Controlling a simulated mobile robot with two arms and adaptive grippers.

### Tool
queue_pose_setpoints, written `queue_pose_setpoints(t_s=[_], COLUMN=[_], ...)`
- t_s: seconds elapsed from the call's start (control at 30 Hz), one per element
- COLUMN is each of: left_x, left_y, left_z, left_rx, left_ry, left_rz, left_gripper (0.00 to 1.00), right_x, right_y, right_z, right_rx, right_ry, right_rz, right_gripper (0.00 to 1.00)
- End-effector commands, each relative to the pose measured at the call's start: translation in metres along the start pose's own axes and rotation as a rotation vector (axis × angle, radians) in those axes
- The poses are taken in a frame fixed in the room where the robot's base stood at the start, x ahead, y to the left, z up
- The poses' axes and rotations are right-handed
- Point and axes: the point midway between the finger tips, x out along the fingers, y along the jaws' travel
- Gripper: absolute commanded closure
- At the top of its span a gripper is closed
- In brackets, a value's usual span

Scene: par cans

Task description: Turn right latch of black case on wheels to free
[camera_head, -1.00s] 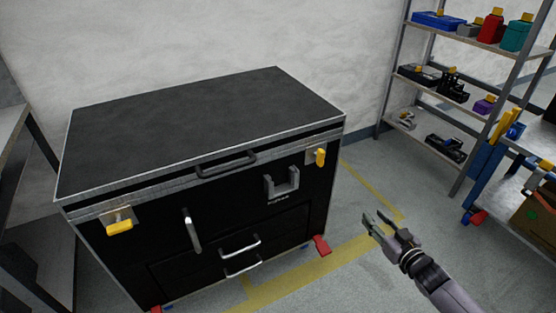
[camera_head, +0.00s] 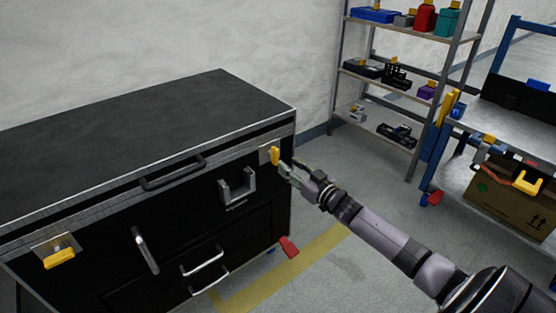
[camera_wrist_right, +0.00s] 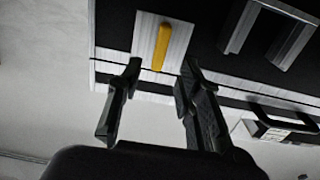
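The black case (camera_head: 200,111) on wheels stands at the left in the head view, its lid closed. Its right latch has a yellow handle (camera_head: 275,155) on a metal plate near the front right corner. In the right wrist view the yellow handle (camera_wrist_right: 161,47) lies just beyond the fingertips, between their lines. My right gripper (camera_head: 286,169) is beside the latch in the head view, and in the wrist view (camera_wrist_right: 157,78) its fingers are apart with nothing between them. The left latch (camera_head: 59,257) is a yellow handle at the lower left. My left gripper is not in view.
A silver bracket (camera_head: 237,188) and a black lid handle (camera_head: 173,173) stick out from the case front. A red caster pedal (camera_head: 288,247) is at its lower right. A shelf (camera_head: 411,91) and a blue workbench (camera_head: 510,128) stand to the right, with clear floor between.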

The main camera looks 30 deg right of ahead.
Motion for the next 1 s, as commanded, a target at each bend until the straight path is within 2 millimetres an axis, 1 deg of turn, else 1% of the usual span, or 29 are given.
queue_pose_setpoints(t_s=[0.03,0.23,0.43,0.6,0.87,1.0], left_x=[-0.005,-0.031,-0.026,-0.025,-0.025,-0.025], left_y=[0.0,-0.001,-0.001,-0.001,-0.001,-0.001], left_z=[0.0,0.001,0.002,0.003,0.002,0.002], left_rx=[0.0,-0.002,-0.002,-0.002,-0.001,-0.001], left_ry=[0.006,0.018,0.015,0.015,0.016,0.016], left_rz=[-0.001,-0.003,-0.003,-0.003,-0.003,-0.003], left_gripper=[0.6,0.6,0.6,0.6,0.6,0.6], right_x=[0.009,0.039,0.059,0.066,0.066,0.066], right_y=[0.001,0.001,0.0,0.0,0.0,0.0], right_z=[0.0,0.0,0.0,0.0,0.0,0.0], right_rx=[-0.002,-0.001,-0.001,-0.001,-0.001,-0.001], right_ry=[0.004,0.003,0.001,0.001,0.0,0.0], right_rz=[0.001,0.001,0.0,0.0,0.0,0.0], right_gripper=[0.67,0.67,0.67,0.67,0.67,0.75])
